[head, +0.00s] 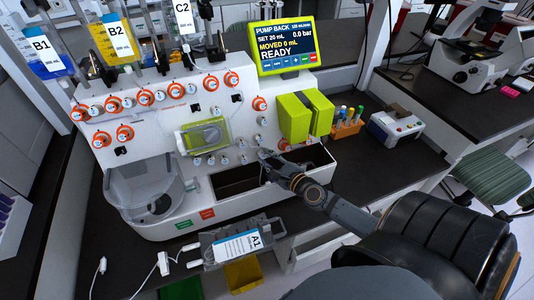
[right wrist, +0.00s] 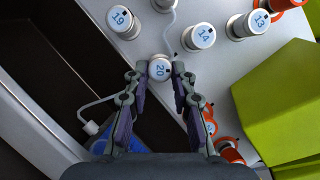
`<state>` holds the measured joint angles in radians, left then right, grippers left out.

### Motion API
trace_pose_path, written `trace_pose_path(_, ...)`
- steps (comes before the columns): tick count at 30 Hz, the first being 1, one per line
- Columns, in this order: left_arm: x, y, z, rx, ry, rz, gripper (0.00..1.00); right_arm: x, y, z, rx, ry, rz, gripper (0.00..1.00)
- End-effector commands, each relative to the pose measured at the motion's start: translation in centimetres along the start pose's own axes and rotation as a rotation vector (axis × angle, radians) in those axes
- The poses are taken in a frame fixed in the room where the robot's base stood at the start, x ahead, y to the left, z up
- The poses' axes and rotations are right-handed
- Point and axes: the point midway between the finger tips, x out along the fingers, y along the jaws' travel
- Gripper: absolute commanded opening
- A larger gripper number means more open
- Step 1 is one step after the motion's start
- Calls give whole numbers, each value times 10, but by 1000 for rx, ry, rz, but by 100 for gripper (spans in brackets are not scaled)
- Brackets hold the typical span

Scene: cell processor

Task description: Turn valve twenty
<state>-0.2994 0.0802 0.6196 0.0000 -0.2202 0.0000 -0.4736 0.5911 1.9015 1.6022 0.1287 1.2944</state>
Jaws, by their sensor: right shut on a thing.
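Valve twenty is a small white round knob (right wrist: 160,69) marked 20, seen in the right wrist view on the white panel of the cell processor (head: 150,125). My right gripper (right wrist: 159,74) has its two fingertips on either side of the knob and is shut on it. In the head view my right gripper (head: 267,156) reaches to the lower right of the panel and hides the knob. My left gripper is not in view.
Knobs 19 (right wrist: 120,18), 14 (right wrist: 203,36) and 13 (right wrist: 259,21) stand close to valve twenty. A green block (head: 304,115) is just above right of my gripper. A dark open trough (head: 240,182) lies below. The pump screen (head: 283,45) reads READY.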

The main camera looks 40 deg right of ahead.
Motion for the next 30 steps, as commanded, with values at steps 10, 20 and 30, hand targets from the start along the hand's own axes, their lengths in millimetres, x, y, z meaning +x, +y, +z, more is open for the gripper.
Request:
trace_pose_path(10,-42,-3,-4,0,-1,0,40,0,-8,4,-296,2,127,0)
trace_pose_path(20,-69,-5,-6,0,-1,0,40,0,-9,4,-521,1,222,0)
trace_pose_path(30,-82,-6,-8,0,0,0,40,1,-8,3,-635,0,271,0)
